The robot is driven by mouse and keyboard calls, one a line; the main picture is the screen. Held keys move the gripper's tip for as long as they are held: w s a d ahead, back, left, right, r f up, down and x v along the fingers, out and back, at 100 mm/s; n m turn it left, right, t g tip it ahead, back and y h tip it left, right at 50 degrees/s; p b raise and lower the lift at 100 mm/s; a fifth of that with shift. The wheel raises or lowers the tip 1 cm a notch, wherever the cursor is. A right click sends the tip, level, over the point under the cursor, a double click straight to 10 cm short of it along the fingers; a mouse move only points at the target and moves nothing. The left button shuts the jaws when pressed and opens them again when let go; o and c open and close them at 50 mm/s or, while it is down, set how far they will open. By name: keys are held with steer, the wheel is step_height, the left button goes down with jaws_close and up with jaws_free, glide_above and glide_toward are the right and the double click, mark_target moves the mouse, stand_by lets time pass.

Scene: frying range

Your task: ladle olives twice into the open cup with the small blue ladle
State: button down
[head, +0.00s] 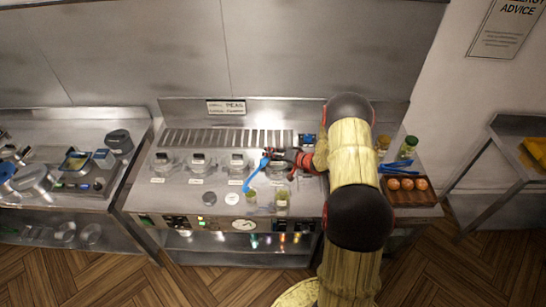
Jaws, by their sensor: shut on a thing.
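My gripper (275,156) is shut on the small blue ladle (256,172) above the steel counter. The ladle slants down and to the left, and its lower end is close to a small pale-green cup (252,197). I cannot tell whether that end is over the cup or beside it, or what it holds. A second small cup (282,204) stands just to the right, with greenish contents. Which cup is the open one is too small to tell. Lidded containers with labels (199,161) stand in a row behind; no olives can be made out.
A wooden tray (410,198) of brown eggs sits at the right, with blue utensils (400,168) and a green bottle (407,147) behind. A white disc (232,198) and a dark disc (209,198) lie left of the cups. The counter's front left is clear.

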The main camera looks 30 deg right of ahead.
steer(key=shift+s+a+r+n+h+b, duration=0.25)
steer(key=shift+a+r+n+h+b, duration=0.35)
steer(key=shift+a+r, duration=0.5)
steer(key=s+a+r+n+t+h+b, duration=0.1)
steer(key=a+r+n+h+b, duration=0.1)
steer(key=a+b, duration=0.4)
steer(key=s+a+r+n+h+b, duration=0.1)
steer(key=a+b, duration=0.5)
steer(key=b, duration=0.7)
step_height(320, 180, up, 2)
steer(key=n+h, duration=0.1)
steer(key=n, duration=0.2)
steer(key=shift+s+a+t, duration=0.25)
steer(key=shift+s+t, duration=0.15)
step_height(320, 180, up, 9)
steer(key=p, duration=0.4)
